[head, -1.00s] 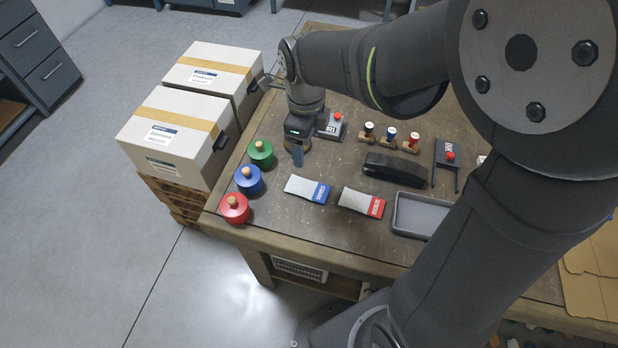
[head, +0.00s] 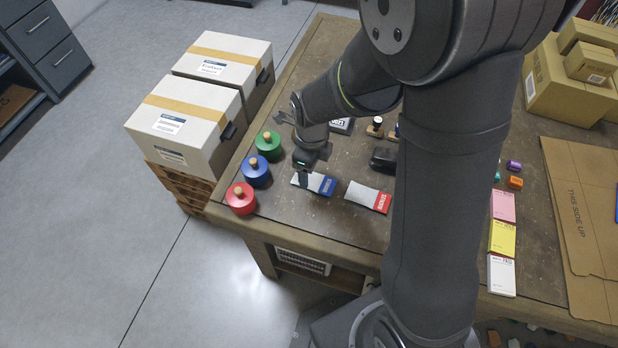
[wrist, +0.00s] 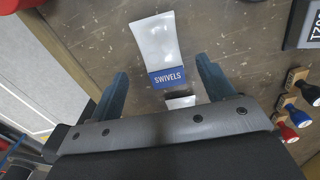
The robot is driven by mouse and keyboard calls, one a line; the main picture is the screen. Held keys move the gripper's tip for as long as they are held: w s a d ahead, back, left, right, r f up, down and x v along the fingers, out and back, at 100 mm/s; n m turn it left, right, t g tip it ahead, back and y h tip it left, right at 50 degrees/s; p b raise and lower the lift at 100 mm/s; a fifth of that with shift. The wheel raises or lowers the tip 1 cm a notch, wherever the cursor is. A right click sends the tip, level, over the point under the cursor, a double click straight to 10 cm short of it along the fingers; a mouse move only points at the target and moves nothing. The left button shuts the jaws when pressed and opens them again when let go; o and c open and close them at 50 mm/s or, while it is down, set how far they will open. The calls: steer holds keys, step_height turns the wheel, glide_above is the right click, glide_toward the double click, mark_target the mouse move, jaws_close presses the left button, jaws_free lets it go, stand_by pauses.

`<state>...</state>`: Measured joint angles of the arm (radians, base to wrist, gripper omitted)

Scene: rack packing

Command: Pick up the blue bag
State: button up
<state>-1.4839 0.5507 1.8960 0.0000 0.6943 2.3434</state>
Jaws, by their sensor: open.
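The blue bag (head: 326,184) is a small pale pouch with a blue band, lying flat on the workbench. In the wrist view the bag (wrist: 158,45) shows its band marked "SWIVELS". My gripper (head: 304,178) is over the bag's left part in the head view and hides some of it. In the wrist view my gripper (wrist: 160,85) is open, with one finger on each side of the bag's blue end and nothing between them held. I cannot tell how high the fingertips are above the bag.
A similar bag with a red band (head: 368,196) lies just right. Green (head: 268,144), blue (head: 256,171) and red (head: 241,198) canisters stand along the left edge. A black object (head: 384,160) and stamps (head: 376,127) are behind. White boxes (head: 190,120) stand beyond the bench.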

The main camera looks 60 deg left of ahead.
mark_target(315, 181)
steer(key=shift+s+a+f, duration=0.1)
steer(key=shift+a+f, duration=0.05)
steer(key=shift+f, duration=1.1)
steer(key=shift+s+a+f, duration=0.1)
steer(key=shift+f, duration=1.1)
steer(key=c, duration=1.1)
steer(key=shift+o, duration=0.2)
steer(key=shift+r, duration=0.2)
